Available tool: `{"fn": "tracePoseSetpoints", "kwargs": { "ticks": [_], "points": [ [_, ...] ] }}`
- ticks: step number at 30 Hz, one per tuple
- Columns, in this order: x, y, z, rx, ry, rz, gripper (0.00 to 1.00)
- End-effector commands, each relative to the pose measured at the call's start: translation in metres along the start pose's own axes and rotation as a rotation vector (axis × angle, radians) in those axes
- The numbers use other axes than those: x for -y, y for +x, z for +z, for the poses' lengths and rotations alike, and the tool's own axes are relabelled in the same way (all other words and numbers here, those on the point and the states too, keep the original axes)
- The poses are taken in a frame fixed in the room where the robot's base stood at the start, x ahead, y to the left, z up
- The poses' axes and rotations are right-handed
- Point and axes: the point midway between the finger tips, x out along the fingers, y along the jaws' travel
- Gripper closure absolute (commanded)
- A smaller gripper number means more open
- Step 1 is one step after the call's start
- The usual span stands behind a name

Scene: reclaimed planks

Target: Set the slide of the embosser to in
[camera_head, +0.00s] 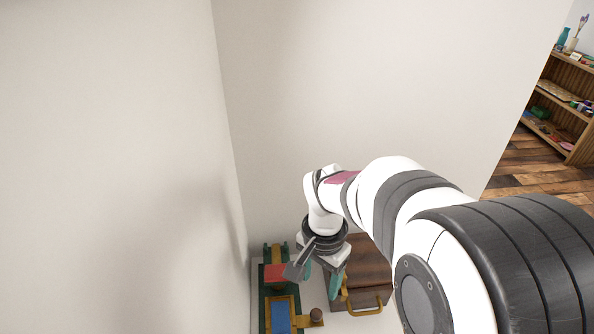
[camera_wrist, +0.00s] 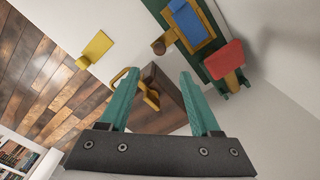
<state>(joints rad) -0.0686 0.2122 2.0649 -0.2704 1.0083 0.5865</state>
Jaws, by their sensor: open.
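The embosser appears to be the green-based device (camera_head: 267,310) at the bottom of the head view, beside the wall. It carries a red block (camera_head: 276,273), a blue panel (camera_head: 281,316) in a yellow frame and a brown round knob (camera_head: 316,315). In the wrist view the red block (camera_wrist: 223,58), blue panel (camera_wrist: 187,20) and knob (camera_wrist: 160,46) show at upper right. I cannot tell for certain which part is the slide. My gripper (camera_head: 320,289), with teal fingers, is open and empty, right of the device and apparently above the surface; it also shows in the wrist view (camera_wrist: 160,76).
A brown wooden box (camera_head: 368,262) with a yellow handle (camera_head: 362,308) stands right of the device, close to my gripper. A yellow piece (camera_wrist: 95,48) lies at upper left in the wrist view. Pale walls close in the left and back. A shelf (camera_head: 562,105) stands far right.

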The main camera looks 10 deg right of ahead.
Motion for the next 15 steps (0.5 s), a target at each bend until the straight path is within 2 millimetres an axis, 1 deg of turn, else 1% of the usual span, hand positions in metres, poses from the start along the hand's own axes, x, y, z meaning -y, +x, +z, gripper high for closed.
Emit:
{"fn": "tracePoseSetpoints", "kwargs": {
  "ticks": [1,3,6,9,12,15],
  "points": [
    [-0.001,0.015,0.001,0.005,0.000,0.005,0.36],
    [-0.001,0.037,0.001,0.006,0.000,0.006,0.36],
    [-0.002,0.066,0.002,0.007,0.000,0.006,0.36],
    [-0.002,0.091,0.002,0.006,0.000,0.005,0.36],
    [-0.002,0.109,0.001,0.005,0.000,0.004,0.36],
    [-0.001,0.120,0.001,0.003,0.000,0.002,0.36]
  ]
}}
